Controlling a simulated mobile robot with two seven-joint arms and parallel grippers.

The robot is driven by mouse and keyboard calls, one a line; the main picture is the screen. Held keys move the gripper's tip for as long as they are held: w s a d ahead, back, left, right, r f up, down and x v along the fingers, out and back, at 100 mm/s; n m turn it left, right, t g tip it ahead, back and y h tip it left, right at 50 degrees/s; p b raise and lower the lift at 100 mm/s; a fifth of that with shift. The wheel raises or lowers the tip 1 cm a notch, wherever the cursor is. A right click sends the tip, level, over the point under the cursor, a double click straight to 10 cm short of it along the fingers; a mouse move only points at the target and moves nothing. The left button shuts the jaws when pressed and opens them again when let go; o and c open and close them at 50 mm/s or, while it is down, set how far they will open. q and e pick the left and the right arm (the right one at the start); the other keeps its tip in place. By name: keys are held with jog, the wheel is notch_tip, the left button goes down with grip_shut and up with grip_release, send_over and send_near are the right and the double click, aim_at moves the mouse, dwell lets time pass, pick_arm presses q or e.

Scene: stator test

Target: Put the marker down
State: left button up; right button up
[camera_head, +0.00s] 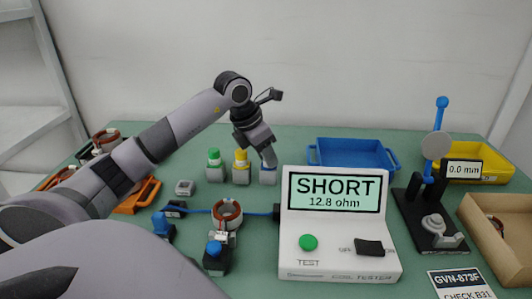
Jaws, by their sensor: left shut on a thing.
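My left gripper (268,161) reaches in from the left and points down at the rightmost of three small pale holders. It is shut on a marker, mostly hidden by the fingers; a bit of blue (268,169) shows at the holder's top. I cannot tell whether the marker is fully seated. A green-capped marker (214,155) and a yellow-capped marker (240,156) stand upright in the two holders to the left. My right gripper is not in view.
A white tester (340,262) reading SHORT 12.8 ohm stands in front. A copper-wound stator (228,213) sits left of it, near blue clamps (214,250). A blue tray (352,152), yellow bin (470,176), dark gauge stand (428,222) and cardboard box (490,240) are to the right.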

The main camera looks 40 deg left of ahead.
pick_arm(q)
jog(key=o, duration=1)
jog(key=shift+o, duration=0.2)
jog(key=shift+r+p, duration=0.4)
jog(key=v, duration=1.2)
jog(key=shift+p, duration=0.3)
